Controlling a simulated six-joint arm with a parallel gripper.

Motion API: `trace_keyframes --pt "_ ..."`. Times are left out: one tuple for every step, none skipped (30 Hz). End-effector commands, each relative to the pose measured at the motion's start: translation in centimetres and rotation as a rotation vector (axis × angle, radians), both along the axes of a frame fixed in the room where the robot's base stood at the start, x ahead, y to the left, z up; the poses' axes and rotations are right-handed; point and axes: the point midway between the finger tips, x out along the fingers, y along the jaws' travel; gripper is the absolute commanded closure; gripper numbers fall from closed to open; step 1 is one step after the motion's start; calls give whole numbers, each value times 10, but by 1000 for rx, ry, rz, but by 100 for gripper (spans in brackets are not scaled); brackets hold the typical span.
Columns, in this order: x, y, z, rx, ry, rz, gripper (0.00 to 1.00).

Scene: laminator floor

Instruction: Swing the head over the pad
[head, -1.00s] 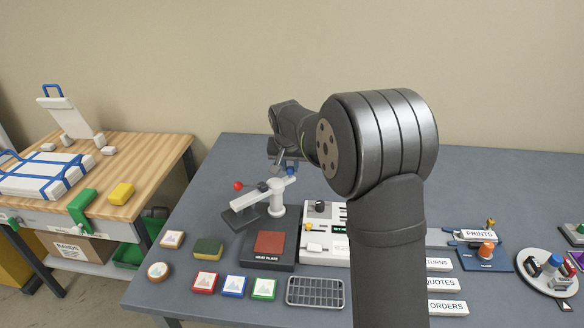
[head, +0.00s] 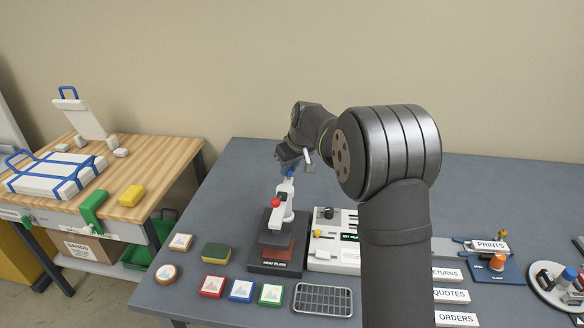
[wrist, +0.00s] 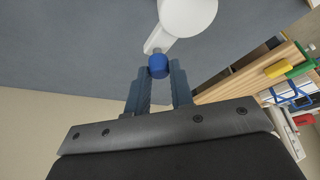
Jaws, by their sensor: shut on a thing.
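The heat press head (head: 276,234) is a dark plate under a light grey swing arm (head: 284,203) with a red knob (head: 275,203). The head now hangs above the red pad (head: 278,252) on the heat plate base (head: 276,268), covering its back part, with a gap between them. My gripper (head: 289,170) is at the back end of the swing arm, shut on the blue knob there. In the wrist view the blue knob (wrist: 158,66) sits between my gripper's fingertips (wrist: 159,72), with the white arm and round post top beyond it.
A control box (head: 335,240) stands right of the press. A sponge (head: 216,252), several framed tiles (head: 241,290) and a wire rack (head: 323,300) lie in front and left. A wooden bench (head: 140,160) stands at the left. The grey table behind the press is clear.

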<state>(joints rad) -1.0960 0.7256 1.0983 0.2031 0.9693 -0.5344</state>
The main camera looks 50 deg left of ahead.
Motion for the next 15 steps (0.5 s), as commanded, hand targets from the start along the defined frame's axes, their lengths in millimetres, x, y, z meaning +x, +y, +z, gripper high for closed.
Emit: trace_keyframes --pt "-1 0 0 0 1 11 100" --pt "-1 1 0 -1 1 18 100" --pt "-1 1 0 -1 2 25 100" --pt "-1 1 0 -1 1 30 100" --pt "-1 1 0 -2 1 34 100" --pt "-2 1 0 -2 0 38 100" --pt "-2 1 0 -2 1 40 100" --pt "-2 1 0 -2 0 41 100" --pt "-2 1 0 -2 1 43 100" --pt "-2 1 0 -2 0 43 100" --pt "-2 1 -1 -2 0 43 100" --pt "-2 1 -1 -2 0 43 100" --pt "-2 1 -1 -2 0 43 100" --pt "-2 1 -1 -2 0 43 100" --pt "-2 1 -1 -2 0 43 100"
